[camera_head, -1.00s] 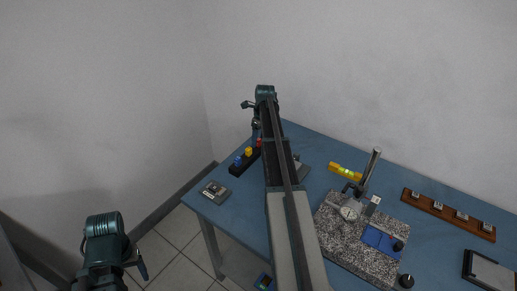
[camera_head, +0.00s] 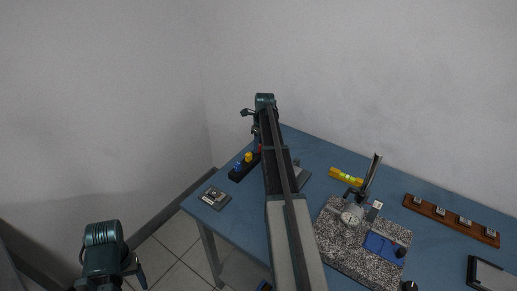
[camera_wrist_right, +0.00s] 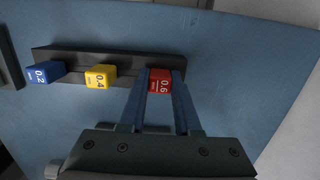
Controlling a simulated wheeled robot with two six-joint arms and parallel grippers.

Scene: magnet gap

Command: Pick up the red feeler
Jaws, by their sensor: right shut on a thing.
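The red feeler (camera_wrist_right: 159,82), marked 0.6, sits at the right end of a black holder (camera_wrist_right: 110,58) in the right wrist view. My right gripper (camera_wrist_right: 159,84) has its two fingers on either side of the red feeler and is shut on it. In the head view the red feeler is mostly hidden by my right arm, and the holder (camera_head: 240,171) shows to the left of that arm. My left gripper (camera_head: 138,272) is at the lower left, away from the table; its jaws are too small to judge.
A blue feeler (camera_wrist_right: 40,73) and a yellow feeler (camera_wrist_right: 99,76) stand in the same holder. On the blue table (camera_head: 300,136) are a granite plate (camera_head: 340,250) with a dial stand, a yellow level (camera_head: 346,176), a wooden rack (camera_head: 452,221) and a small grey block (camera_head: 214,197).

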